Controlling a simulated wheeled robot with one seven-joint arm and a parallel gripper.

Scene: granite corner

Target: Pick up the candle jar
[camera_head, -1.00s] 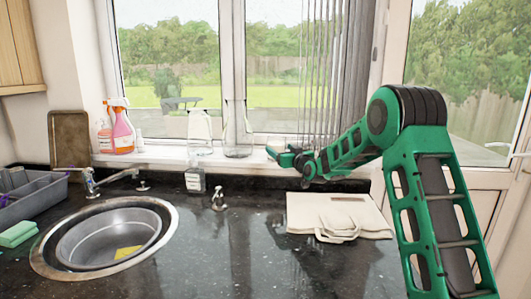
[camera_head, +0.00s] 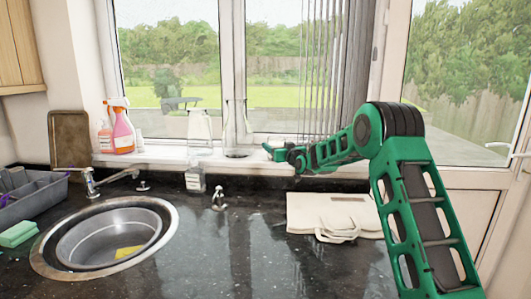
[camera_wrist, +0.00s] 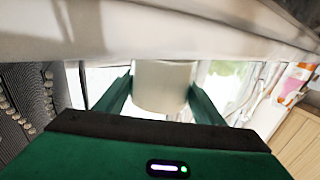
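A pale, cream-white cylinder, which looks like the candle jar (camera_wrist: 163,85), sits between the two fingers of my gripper (camera_wrist: 161,92) in the wrist view. The fingers are spread, one on each side of it, with its edges very near the fingertips; I cannot tell whether they touch. The wrist picture appears upside down, with the pale sill along its top. In the head view my gripper (camera_head: 270,150) is at the windowsill, pointing left. I cannot make out the jar clearly there.
Clear glass vessels (camera_head: 198,126) stand on the windowsill (camera_head: 165,152) to the left, with spray bottles (camera_head: 122,130) farther left. Vertical blinds (camera_head: 325,70) hang behind.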

